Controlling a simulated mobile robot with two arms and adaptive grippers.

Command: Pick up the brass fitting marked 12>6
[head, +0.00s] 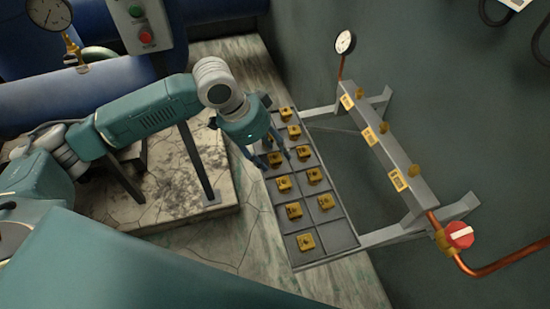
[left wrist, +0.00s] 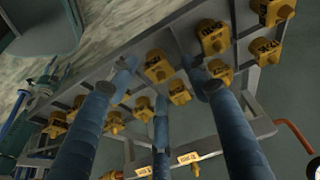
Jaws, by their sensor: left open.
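Several brass fittings (head: 306,242) sit in the compartments of a grey divided tray (head: 325,215). They are squat, with square bases and marks too small to read in the head view. In the left wrist view, fittings (left wrist: 158,66) carry dark stamped marks; one at the right (left wrist: 265,47) seems to begin with 12, but I cannot tell which is 12>6. My left gripper (head: 277,158) is open above the tray's left side, fingers pointing down and partly hiding fittings there. Its blue fingers (left wrist: 160,80) spread around the middle fittings in the left wrist view, holding nothing.
A grey rail (head: 385,150) with yellow labels and brass stubs stands right of the tray. A copper pipe with a red-handled valve (head: 459,234) is at its near end. A gauge (head: 345,42) stands behind. Blue pipes lie at back left.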

